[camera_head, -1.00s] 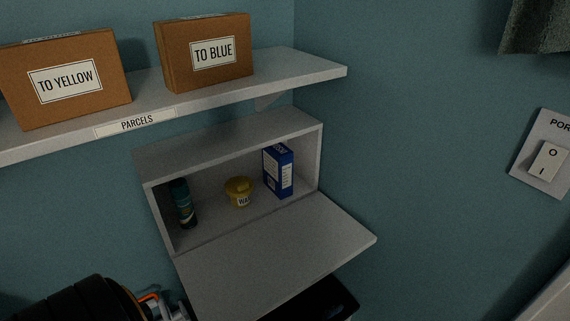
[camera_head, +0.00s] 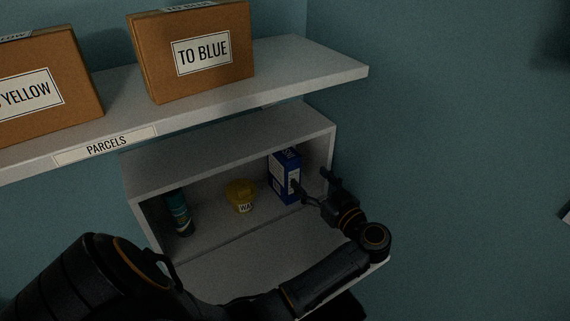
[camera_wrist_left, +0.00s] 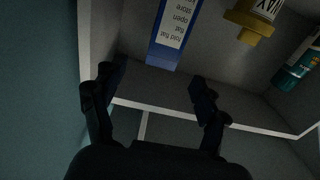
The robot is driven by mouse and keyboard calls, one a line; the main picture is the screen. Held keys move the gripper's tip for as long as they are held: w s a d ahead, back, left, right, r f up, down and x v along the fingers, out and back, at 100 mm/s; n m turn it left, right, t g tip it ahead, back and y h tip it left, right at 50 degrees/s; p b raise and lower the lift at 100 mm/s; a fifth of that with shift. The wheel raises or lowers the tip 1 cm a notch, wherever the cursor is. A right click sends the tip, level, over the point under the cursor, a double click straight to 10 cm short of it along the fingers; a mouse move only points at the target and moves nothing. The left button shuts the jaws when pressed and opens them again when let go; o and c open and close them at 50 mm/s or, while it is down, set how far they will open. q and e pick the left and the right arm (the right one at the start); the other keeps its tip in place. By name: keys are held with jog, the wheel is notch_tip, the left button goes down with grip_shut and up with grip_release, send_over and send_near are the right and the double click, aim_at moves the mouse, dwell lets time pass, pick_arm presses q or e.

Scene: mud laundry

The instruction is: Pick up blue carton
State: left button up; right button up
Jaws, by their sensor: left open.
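The blue carton (camera_head: 281,178) stands upright at the right end of the open wall cabinet, its front partly hidden by my gripper. In the left wrist view the carton (camera_wrist_left: 172,35) shows upside down, just beyond and between the fingers, with a white label. My left gripper (camera_head: 312,186) is open in front of the carton. In the left wrist view its fingers (camera_wrist_left: 155,85) are spread wide with nothing between them, and the carton appears just ahead of them. My right gripper is not in view.
The cabinet (camera_head: 225,150) also holds a yellow tub (camera_head: 240,195) and a dark green can (camera_head: 179,213) left of the carton. Its flap (camera_head: 235,268) is folded down under my arm. A shelf (camera_head: 300,68) with parcel boxes (camera_head: 195,50) hangs above.

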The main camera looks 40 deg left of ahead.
aim_at(295, 164)
pick_arm(q)
jog(key=x, duration=0.6)
jog(key=shift+a+p, duration=0.35)
jog(key=shift+w+a, duration=0.1)
jog(key=shift+a, duration=0.25)
jog(key=shift+w+a, duration=0.1)
jog(key=shift+a, duration=0.4)
jog(key=p+x, duration=0.1)
jog(key=x, duration=0.2)
jog(key=shift+a, duration=0.45)
jog(key=shift+w+a+f, duration=0.1)
jog(key=shift+a, duration=0.35)
jog(key=shift+d, duration=0.1)
jog(key=c, duration=1.4)
grip_shut()
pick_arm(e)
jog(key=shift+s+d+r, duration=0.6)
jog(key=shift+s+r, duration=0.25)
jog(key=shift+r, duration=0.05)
